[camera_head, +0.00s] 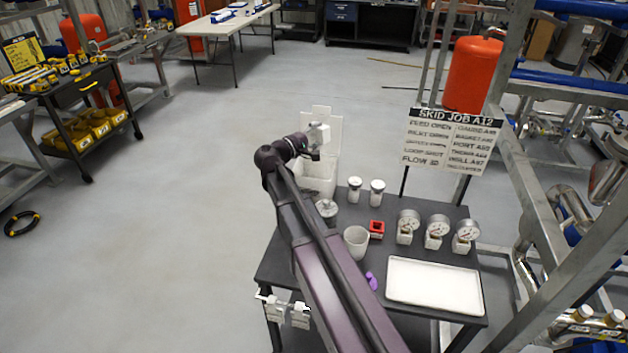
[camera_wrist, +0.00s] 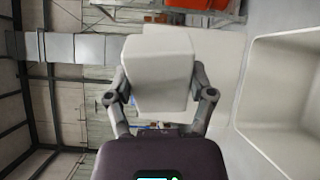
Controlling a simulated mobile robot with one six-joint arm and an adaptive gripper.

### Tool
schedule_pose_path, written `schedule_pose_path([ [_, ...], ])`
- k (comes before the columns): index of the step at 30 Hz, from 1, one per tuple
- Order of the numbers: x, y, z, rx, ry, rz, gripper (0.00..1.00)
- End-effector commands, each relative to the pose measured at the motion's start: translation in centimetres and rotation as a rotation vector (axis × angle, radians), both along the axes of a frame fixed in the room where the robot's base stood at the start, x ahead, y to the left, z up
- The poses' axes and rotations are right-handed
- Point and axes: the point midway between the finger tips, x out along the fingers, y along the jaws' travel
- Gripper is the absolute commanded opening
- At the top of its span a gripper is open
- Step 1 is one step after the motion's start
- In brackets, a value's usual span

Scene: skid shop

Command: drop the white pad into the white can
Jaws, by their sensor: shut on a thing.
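My gripper (camera_head: 315,150) is shut on the white pad (camera_head: 319,135), a thick pale block. In the wrist view the fingers (camera_wrist: 160,88) clasp the pad (camera_wrist: 158,68) from both sides. A white, box-shaped can (camera_head: 316,185) with its lid raised stands at the far left corner of the dark table. The gripper and pad are above it in the head view. The wrist view shows an open white container (camera_wrist: 262,120), apparently this can, to the right of the pad. Its visible interior looks empty. My arm hides part of the table.
The dark table (camera_head: 335,276) holds a white cup (camera_head: 356,242), a red block (camera_head: 377,229), several gauges (camera_head: 437,229), two white-topped jars (camera_head: 377,192) and a white tray (camera_head: 434,286). A sign (camera_head: 451,141) stands behind. Open floor lies to the left.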

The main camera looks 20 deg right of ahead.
Motion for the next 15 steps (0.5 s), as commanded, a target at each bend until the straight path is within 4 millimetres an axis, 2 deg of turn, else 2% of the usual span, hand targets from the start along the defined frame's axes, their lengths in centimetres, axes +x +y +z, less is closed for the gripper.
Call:
schedule_pose_path([
  [15,-0.10,-0.49,-0.36,0.000,0.000,-0.007,0.32],
])
